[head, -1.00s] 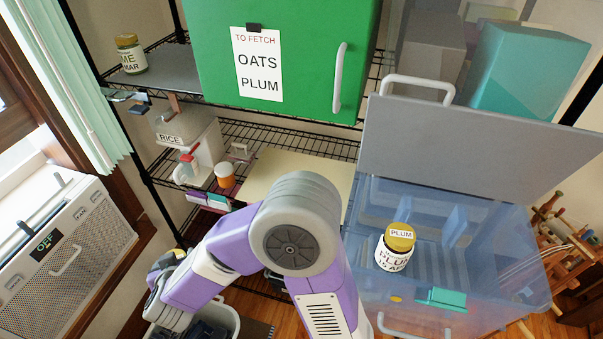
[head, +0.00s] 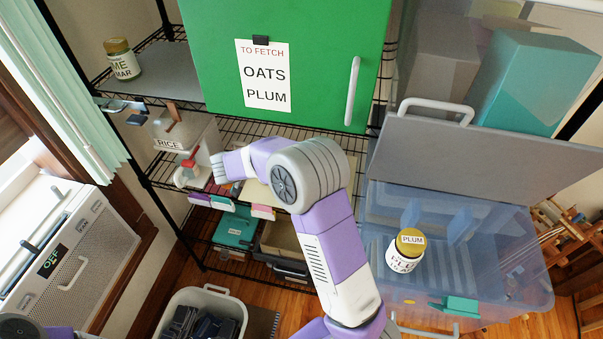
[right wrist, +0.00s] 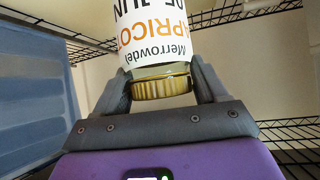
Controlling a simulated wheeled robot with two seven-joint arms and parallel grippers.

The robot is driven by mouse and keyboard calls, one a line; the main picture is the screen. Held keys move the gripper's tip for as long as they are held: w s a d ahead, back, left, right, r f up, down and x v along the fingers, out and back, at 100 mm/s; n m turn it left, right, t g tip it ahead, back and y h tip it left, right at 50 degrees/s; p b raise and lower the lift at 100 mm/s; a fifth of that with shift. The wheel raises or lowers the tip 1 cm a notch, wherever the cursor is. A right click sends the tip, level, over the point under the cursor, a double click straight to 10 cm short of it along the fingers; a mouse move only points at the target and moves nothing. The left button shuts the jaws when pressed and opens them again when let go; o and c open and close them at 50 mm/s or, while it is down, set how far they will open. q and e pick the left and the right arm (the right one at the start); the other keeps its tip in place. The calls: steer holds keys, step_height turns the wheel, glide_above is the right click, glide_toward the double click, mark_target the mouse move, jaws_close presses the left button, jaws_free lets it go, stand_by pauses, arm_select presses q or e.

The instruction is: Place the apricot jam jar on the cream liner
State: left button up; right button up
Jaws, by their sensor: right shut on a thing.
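The apricot jam jar (right wrist: 152,35), with a white label and gold lid, is between the fingers of my right gripper (right wrist: 162,82) in the right wrist view. The gripper is shut on it around the lid end. The jar's far end runs out of that picture. In the head view my right arm reaches left across the middle shelf, and its gripper and the jar cannot be made out. The cream liner (head: 257,194) lies on that shelf, mostly hidden behind my arm. My left gripper is out of view.
A jug marked RICE (head: 178,145) stands at the shelf's left. A plum jar (head: 403,252) stands in the clear blue bin (head: 480,245) at right, under a raised grey lid (head: 480,165). The green cabinet (head: 215,60) hangs above. A white basket (head: 205,300) is on the floor.

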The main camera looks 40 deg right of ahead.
steer(key=shift+m+g+h, duration=0.3)
steer(key=shift+m, duration=0.3)
steer(key=shift+w+d+f+b, duration=0.1)
steer(key=shift+d+f+b, duration=0.2)
steer(key=shift+d+f, duration=0.85)
steer(key=shift+w+d+f+b, duration=0.1)
steer(key=shift+d+f+b, duration=0.15)
steer(key=shift+f, duration=1.7)
steer(key=shift+w+d+f+b, duration=0.1)
steer(key=shift+d+f+b, duration=0.4)
steer(key=shift+f, duration=1.05)
steer(key=shift+s+d, duration=0.1)
steer(key=shift+d, duration=0.05)
steer(key=o, duration=1.4)
steer(key=shift+f, duration=0.1)
